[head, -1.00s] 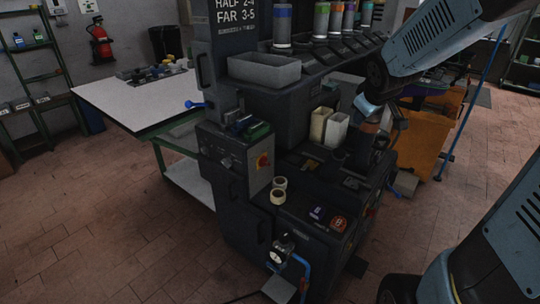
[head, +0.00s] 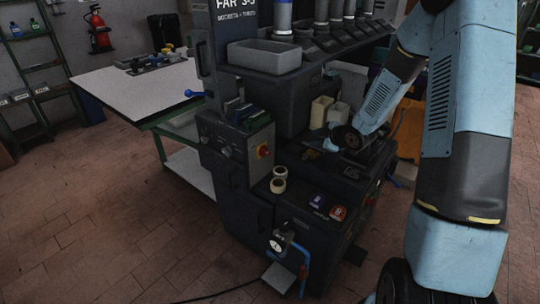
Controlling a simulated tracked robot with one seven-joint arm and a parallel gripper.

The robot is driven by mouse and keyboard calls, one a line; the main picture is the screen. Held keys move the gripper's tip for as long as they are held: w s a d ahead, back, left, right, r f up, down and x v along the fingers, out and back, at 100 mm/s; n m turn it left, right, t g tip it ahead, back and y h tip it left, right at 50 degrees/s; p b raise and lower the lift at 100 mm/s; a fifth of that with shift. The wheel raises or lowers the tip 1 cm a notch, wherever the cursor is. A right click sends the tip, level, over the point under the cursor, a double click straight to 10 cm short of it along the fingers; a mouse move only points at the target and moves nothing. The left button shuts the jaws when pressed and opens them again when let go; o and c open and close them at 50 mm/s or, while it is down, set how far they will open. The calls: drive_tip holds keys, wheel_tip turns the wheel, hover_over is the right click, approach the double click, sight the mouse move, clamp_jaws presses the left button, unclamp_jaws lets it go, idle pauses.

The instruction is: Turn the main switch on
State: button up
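The main switch (head: 263,151), a red rotary knob on a yellow plate, sits on the right-hand face of the dark control box on the machine. Its knob is too small in view to read its position. My arm reaches in from the right, and its wrist hangs over the machine bed. My gripper (head: 328,148) is at the arm's end, to the right of the switch and apart from it. It is small and dark against the machine, and its fingers cannot be made out clearly.
Pale containers (head: 321,111) stand behind my wrist. A grey tray (head: 264,54) is on the shelf above. A pressure gauge (head: 276,245) and blue hose are at the lower front. The floor at left is clear.

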sight(268, 153)
drive_tip(key=shift+s+a+f+n+t+y, duration=0.4)
drive_tip(key=shift+s+a+f+n+y, duration=0.3)
drive_tip(key=shift+a+f+y, duration=1.7)
drive_tip(key=shift+s+a+f+n+t+y, duration=0.55)
drive_tip(key=shift+a+f+y, duration=0.7)
drive_tip(key=shift+f, duration=2.1)
drive_tip(key=shift+y, duration=0.25)
drive_tip(key=x, duration=1.3)
drive_tip(key=shift+w+f, duration=0.1)
clamp_jaws()
